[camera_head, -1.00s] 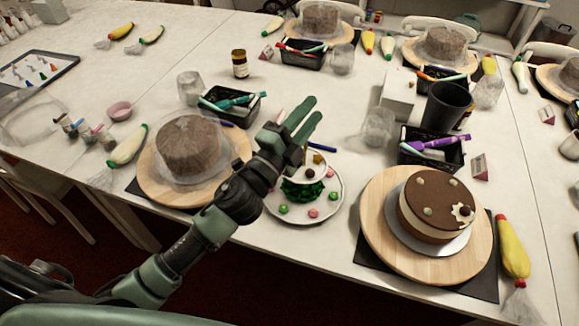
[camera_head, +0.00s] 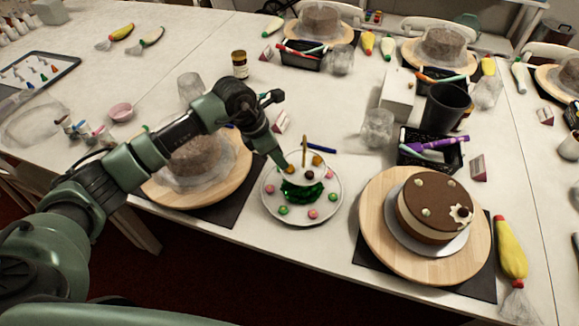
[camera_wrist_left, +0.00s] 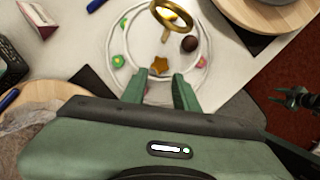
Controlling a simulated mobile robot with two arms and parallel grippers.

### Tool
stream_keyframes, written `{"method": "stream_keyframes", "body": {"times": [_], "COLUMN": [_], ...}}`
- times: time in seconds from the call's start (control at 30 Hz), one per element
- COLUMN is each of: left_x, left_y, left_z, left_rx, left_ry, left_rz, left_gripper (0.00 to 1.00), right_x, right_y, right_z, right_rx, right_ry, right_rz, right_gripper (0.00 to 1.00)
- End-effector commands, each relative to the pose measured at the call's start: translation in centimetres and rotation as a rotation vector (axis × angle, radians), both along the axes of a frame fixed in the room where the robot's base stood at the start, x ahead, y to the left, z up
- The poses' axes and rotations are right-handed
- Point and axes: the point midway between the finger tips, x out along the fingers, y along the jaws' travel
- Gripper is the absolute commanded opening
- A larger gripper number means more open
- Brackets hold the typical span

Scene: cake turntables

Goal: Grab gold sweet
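A two-tier white sweets stand (camera_head: 273,205) is on the table in the head view, with a gold ring handle (camera_wrist_left: 172,14) on top. A gold star sweet (camera_wrist_left: 160,66) lies on the upper tier, beside a dark brown ball sweet (camera_wrist_left: 189,43). My left gripper (camera_wrist_left: 159,82) points down at the upper tier from the left. Its two fingers are apart and empty, and the star shows just beyond the gap between the tips. In the head view the left fingertips (camera_head: 286,163) are close to the tier's left edge. Contact cannot be told.
A chocolate-topped cake (camera_head: 430,195) stands on a wooden turntable (camera_head: 380,235) at right. A wrapped brown cake (camera_head: 195,160) is behind my left arm. A dark gripper-like part (camera_wrist_left: 300,100), possibly my right gripper, shows in the wrist view.

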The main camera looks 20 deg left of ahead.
Motion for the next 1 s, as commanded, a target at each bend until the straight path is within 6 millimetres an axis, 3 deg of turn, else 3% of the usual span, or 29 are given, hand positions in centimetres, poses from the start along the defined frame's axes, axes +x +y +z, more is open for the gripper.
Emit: {"method": "stream_keyframes", "body": {"times": [0.17, 0.3, 0.6, 0.73, 1.0], "left_x": [0.8, 1.3, 1.4, 1.4, 1.5], "left_y": [-1.1, -1.6, -1.7, -1.7, -1.7], "left_z": [-1.8, -3.7, -4.4, -4.4, -4.3], "left_rx": [-0.004, -0.004, -0.004, -0.004, -0.004], "left_ry": [0.005, 0.002, -0.002, -0.002, -0.002], "left_rz": [0.001, 0.001, 0.0, 0.0, 0.0], "left_gripper": [0.3, 0.3, 0.3, 0.0, 0.0], "right_x": [0.0, 0.0, 0.0, 0.0, 0.0], "right_y": [-0.4, -0.5, -0.5, -0.5, -0.5], "right_z": [2.1, 2.4, 2.4, 2.4, 2.4], "right_rx": [-0.004, -0.006, -0.006, -0.006, -0.006], "right_ry": [0.0, 0.0, 0.0, 0.0, 0.0], "right_rz": [0.001, 0.0, -0.001, -0.001, -0.001], "right_gripper": [0.44, 0.44, 0.44, 0.44, 0.44]}}
